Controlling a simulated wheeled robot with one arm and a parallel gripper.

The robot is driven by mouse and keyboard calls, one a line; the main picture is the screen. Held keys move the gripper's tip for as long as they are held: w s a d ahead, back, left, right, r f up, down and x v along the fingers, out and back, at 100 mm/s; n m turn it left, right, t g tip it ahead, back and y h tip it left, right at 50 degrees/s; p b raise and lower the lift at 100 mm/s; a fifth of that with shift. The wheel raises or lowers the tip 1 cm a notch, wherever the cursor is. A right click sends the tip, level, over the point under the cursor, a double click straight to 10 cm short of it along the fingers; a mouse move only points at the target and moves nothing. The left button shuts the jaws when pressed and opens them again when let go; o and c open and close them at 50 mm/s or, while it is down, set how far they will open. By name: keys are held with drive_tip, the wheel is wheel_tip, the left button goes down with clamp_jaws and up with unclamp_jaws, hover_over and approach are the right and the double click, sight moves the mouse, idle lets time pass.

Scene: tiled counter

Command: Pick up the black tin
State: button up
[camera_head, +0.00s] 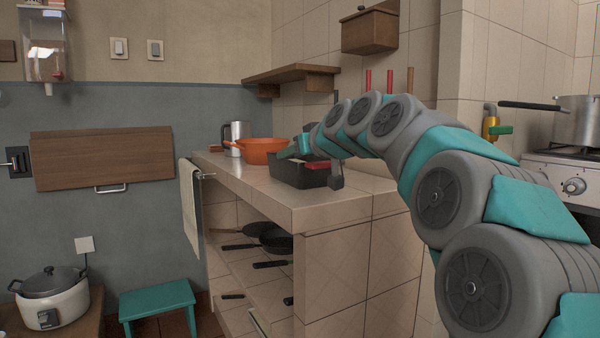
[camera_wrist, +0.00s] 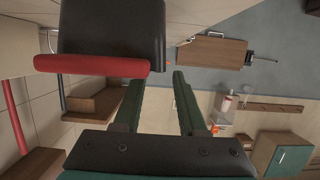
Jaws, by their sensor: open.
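The black tin (camera_head: 288,174) stands on the tiled counter in the head view, near the front edge. A red bar (camera_head: 317,165) shows along its rim. In the wrist view the black tin (camera_wrist: 110,28) fills the top left, with the red bar (camera_wrist: 90,66) along its near edge. My gripper (camera_wrist: 157,80) is open and empty, its two fingers apart. The left fingertip shows just below the red bar; the right one lies right of the tin. In the head view my arm reaches over the tin and partly hides it. I cannot tell whether a finger touches it.
An orange bowl (camera_head: 262,150) and a metal kettle (camera_head: 236,136) stand behind the tin on the counter (camera_head: 244,180). A wooden shelf (camera_head: 290,73) is on the wall above. A towel (camera_head: 190,205) hangs at the counter's left side. Pans (camera_head: 275,238) lie on the shelves below.

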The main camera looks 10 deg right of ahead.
drive_tip(key=shift+x, duration=2.6)
drive_tip(key=shift+d, duration=0.1)
drive_tip(key=shift+c, duration=0.4)
clamp_jaws()
